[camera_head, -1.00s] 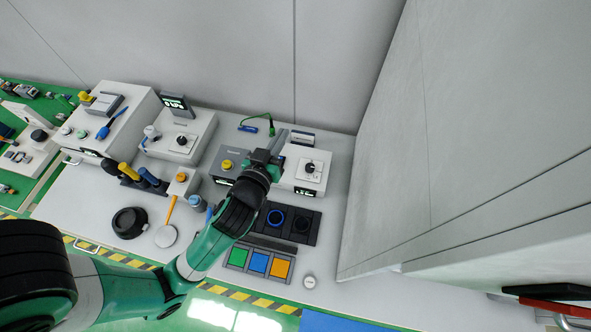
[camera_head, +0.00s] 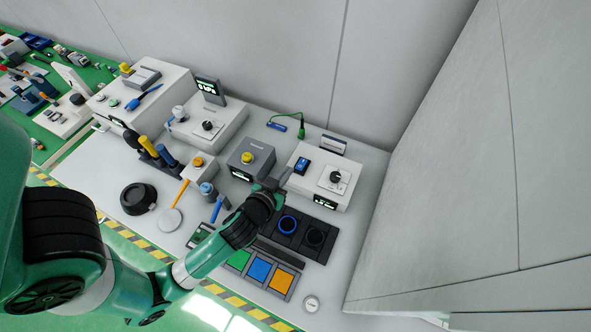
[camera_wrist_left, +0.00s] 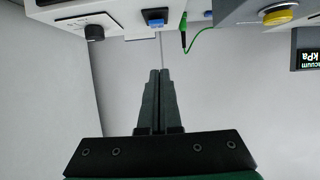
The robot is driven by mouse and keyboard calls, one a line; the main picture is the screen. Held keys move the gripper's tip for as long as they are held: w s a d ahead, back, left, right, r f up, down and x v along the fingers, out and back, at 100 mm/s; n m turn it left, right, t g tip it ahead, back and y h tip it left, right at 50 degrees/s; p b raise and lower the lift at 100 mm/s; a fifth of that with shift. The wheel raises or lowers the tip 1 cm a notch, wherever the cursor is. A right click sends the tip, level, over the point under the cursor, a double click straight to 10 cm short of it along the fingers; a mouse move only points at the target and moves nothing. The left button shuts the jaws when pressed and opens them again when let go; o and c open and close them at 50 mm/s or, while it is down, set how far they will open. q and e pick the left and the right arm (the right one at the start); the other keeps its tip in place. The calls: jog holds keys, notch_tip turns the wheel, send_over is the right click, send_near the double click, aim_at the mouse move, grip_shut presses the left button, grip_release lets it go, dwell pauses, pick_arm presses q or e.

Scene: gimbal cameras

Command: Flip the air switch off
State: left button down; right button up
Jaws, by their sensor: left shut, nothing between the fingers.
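A blue rocker switch (camera_head: 302,165) is on top of a white box (camera_head: 318,191) toward the right, beside a round black knob (camera_head: 336,177). I take this blue rocker as the air switch; which way it is tipped is too small to tell. It also appears as a blue block in the left wrist view (camera_wrist_left: 151,23), just past the fingertips. My left gripper (camera_head: 284,177) is beside the white box, near its front left side, apart from the switch. In the left wrist view its two fingers (camera_wrist_left: 159,73) are together and empty. My right gripper is not in view.
A grey box with a yellow button (camera_head: 247,157) stands left of the white box. A green cable (camera_head: 300,131) lies behind it. A grey wall (camera_head: 430,150) bounds the right.

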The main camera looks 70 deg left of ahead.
pick_arm(q)
jog(key=b, duration=0.1)
send_over(302, 165)
jog(key=s+d, duration=0.2)
jog(key=s, duration=0.1)
jog(key=f, duration=0.3)
jog(key=shift+w+a, duration=0.1)
jog(key=shift+w, duration=0.1)
jog(key=f, duration=0.1)
jog(key=f+b, duration=0.1)
jog(key=f, duration=0.1)
jog(key=shift+s+d, duration=0.25)
jog(key=shift+d, duration=0.05)
jog(key=shift+d+f+b, duration=0.1)
jog(key=shift+f+b, duration=0.25)
jog(key=shift+f, duration=0.05)
jog(key=shift+s, duration=0.1)
